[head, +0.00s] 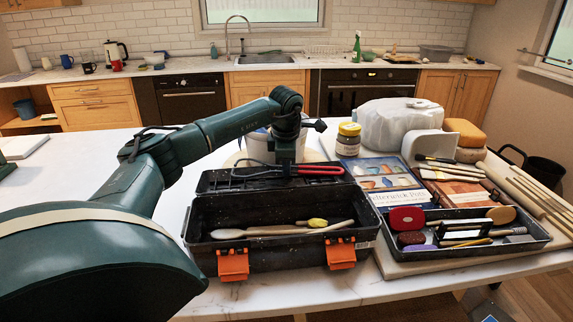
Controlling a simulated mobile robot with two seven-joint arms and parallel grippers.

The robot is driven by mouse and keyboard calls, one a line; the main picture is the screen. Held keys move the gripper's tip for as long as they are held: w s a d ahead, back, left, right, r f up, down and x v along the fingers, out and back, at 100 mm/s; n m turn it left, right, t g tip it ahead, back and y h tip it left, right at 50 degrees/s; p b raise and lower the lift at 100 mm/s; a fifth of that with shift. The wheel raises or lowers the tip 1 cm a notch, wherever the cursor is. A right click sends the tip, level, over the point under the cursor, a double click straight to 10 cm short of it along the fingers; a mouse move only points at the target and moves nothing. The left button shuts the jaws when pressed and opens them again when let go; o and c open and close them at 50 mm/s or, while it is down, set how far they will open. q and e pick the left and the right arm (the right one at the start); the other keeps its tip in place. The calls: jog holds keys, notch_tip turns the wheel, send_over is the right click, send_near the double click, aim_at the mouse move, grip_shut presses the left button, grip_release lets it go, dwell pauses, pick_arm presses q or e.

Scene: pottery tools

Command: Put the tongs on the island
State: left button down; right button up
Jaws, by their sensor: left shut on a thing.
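My left gripper (286,163) points down above the back of the black toolbox and is shut on the tongs. The tongs have red handles (322,170) on the right and thin dark wire arms on the left. They lie about level across the view, in front of the toolbox's open lid; whether they touch it I cannot tell. The island (105,150) is a white marble-topped counter under the toolbox. My right gripper is not in view.
The open black toolbox (205,222) with orange latches holds wooden tools. To its right are books (385,175), a black tool tray (540,238), a labelled jar (348,142) and a wrapped white block (395,125). A white tub (258,148) stands behind. The island's left part is mostly clear.

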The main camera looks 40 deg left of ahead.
pick_arm(q)
jog(key=c, duration=1.6)
grip_release()
